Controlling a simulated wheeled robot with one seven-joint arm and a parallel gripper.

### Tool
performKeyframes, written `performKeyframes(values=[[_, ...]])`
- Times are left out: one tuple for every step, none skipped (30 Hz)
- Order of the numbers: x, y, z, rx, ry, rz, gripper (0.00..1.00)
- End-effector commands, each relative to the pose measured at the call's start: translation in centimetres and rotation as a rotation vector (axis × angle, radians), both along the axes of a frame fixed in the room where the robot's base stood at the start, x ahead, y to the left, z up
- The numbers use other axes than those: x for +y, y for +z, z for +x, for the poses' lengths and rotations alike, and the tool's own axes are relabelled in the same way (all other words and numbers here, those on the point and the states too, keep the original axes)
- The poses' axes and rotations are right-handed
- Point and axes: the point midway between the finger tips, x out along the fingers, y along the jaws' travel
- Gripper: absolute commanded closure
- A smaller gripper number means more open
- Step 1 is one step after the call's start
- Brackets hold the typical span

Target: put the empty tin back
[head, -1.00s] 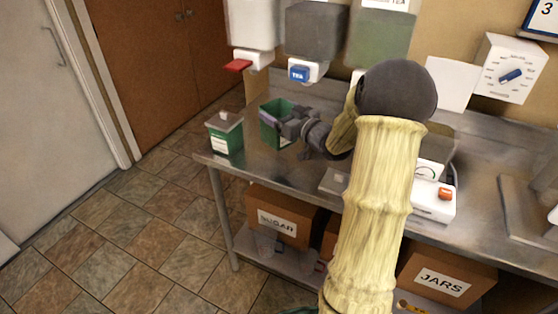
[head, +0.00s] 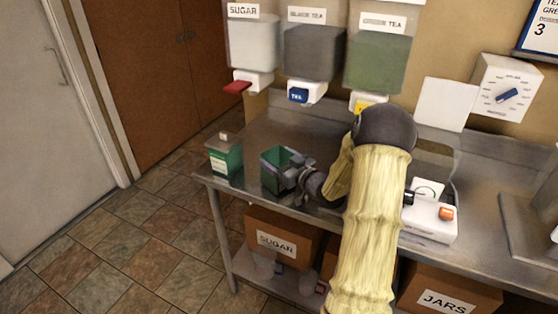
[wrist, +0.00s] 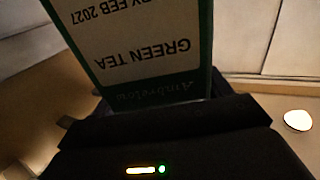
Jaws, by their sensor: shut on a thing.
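My gripper (head: 291,173) is shut on an open-topped green tin (head: 271,178) at the left part of the steel bench. The tin stands roughly upright; I cannot tell whether its base touches the bench. In the wrist view, the tin's label (wrist: 140,40) fills the upper middle and reads "GREEN TEA" upside down. The inside looks dark green, and its bottom is hidden. A second green tin (head: 226,160) with a white label and a lid stands to the left, near the bench's left end, apart from the held one.
Sugar (head: 252,42), black tea (head: 313,52) and green tea (head: 378,62) dispensers hang on the wall above. A white scale (head: 430,221) stands right of my arm. Boxes marked sugar (head: 277,240) and jars (head: 446,300) sit on the lower shelf. Bare bench (head: 262,130) lies behind the tins.

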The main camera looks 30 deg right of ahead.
Motion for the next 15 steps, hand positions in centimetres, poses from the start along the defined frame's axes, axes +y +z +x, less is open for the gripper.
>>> performKeyframes(values=[[0.01,-0.28,0.02,-0.001,0.0,0.0,0.74],[0.0,-0.31,0.02,-0.002,0.0,0.0,0.74],[0.0,-0.28,0.02,-0.002,0.0,-0.001,0.74],[0.0,-0.26,0.02,-0.004,0.0,-0.002,0.74],[0.0,-0.25,0.02,-0.002,0.0,-0.001,0.74],[0.0,-0.25,0.02,-0.002,0.0,-0.001,0.74],[0.0,-0.25,0.02,-0.002,0.0,-0.001,0.74],[-0.01,-0.25,0.02,-0.002,0.0,-0.001,0.74],[0.0,-0.34,0.02,-0.002,0.0,-0.001,0.74],[0.0,-0.45,0.02,-0.002,0.0,-0.001,0.74],[0.0,-0.56,0.02,-0.002,0.0,-0.001,0.74],[0.0,-0.66,0.02,-0.002,0.0,-0.001,0.74],[0.0,-0.6,0.01,-0.002,0.0,-0.001,0.19],[0.0,-0.55,0.01,-0.002,0.0,-0.001,0.13],[0.0,-0.54,0.01,-0.002,0.0,-0.001,0.05]])
